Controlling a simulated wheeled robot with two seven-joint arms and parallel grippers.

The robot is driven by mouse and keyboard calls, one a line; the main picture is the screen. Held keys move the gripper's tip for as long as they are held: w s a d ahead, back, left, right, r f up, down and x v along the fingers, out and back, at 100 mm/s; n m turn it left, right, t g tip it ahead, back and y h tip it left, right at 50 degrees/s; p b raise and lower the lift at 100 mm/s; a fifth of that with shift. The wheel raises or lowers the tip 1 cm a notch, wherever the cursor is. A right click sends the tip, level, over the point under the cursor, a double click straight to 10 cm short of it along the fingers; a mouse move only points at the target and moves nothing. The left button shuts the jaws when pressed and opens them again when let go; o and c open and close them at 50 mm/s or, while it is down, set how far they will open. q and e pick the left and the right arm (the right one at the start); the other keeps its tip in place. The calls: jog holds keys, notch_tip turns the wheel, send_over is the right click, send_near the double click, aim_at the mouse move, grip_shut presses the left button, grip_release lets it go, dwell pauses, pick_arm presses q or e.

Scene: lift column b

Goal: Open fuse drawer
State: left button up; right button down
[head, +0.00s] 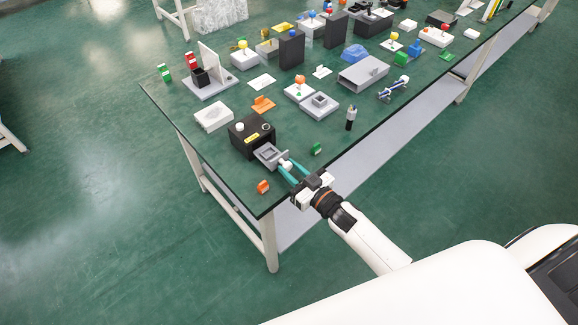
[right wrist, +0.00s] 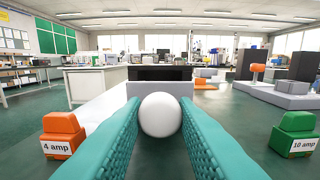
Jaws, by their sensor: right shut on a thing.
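The fuse box is a black block (head: 251,136) near the table's left corner in the head view. Its grey drawer (head: 268,152) sticks out of the front, toward my right gripper. A white round knob (head: 286,166) sits on the drawer's front; in the right wrist view the knob (right wrist: 160,115) lies between the teal fingers. My right gripper (head: 288,172) is shut on this knob. An orange 4 amp fuse (right wrist: 62,135) stands left of the fingers and a green 10 amp fuse (head: 316,149) stands right of them. My left gripper is not in view.
An orange piece (head: 263,186) stands close to the table's edge. A white box (head: 213,116) and a grey square fixture (head: 320,101) stand near the fuse box. A dark upright cylinder (head: 351,118) stands to the right. Many other parts crowd the table further back.

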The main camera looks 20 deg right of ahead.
jog(key=c, duration=1.1)
grip_release()
jog(key=shift+c, duration=0.2)
jog(key=b+v, duration=0.1)
jog(key=v, duration=1.1)
jog(key=s+d+f+m+g+h, duration=0.1)
jog(key=s+d+f+g+h, duration=0.25)
jog(key=f, duration=1.05)
jog(key=s+f+m+g+h, duration=0.15)
jog(key=s+f+g, duration=0.4)
jog(key=f, duration=0.85)
jog(key=s+a+f+g, duration=0.1)
jog(key=s+f, duration=0.3)
jog(key=s, duration=0.4)
jog(key=s+a+f+g, duration=0.1)
jog(key=s+f+g, duration=0.2)
jog(key=s+f, duration=0.2)
jog(key=s+a+f+g+h, duration=0.1)
jog(key=s+f+g, duration=0.2)
jog(key=s, duration=0.8)
notch_tip(320, 180, down, 2)
jog(key=shift+a+n, duration=0.35)
jog(key=shift+n, duration=0.1)
